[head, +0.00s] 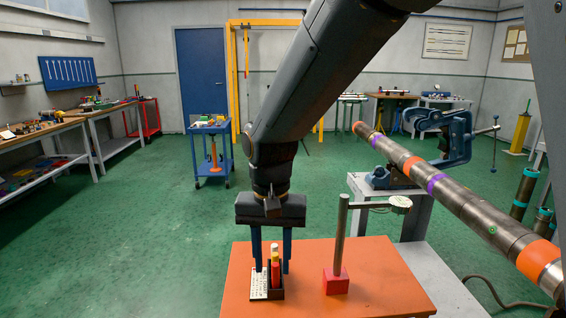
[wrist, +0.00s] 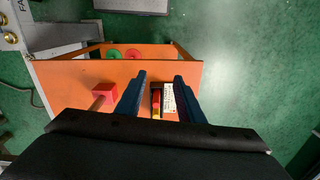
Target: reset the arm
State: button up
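My arm reaches down from the top of the head view. My gripper (head: 271,270) points straight down over the orange table (head: 375,280), its two blue fingers apart. In the wrist view my gripper (wrist: 160,77) also shows its fingers spread, with nothing held between them. A black holder (head: 275,293) with red and yellow markers stands beneath the fingers, and a white card (head: 259,286) lies beside it. In the wrist view the holder (wrist: 156,101) and card (wrist: 169,98) show through the gap. I cannot tell how far above them the fingertips are.
A red block (head: 336,281) with an upright post and side arm stands on the table, right of my gripper. A blue cart (head: 211,155) stands behind; green floor at left is clear.

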jog(key=s+d+f, duration=0.2)
jog(key=d, duration=0.5)
jog(key=s+d+f, duration=0.2)
jog(key=s+d, duration=0.1)
jog(key=d, duration=0.4)
jog(key=s+d+f, duration=0.2)
jog(key=d+f, duration=0.1)
jog(key=d, duration=0.4)
jog(key=shift+s+d+n+t, duration=0.35)
jog(key=shift+n+t, duration=0.05)
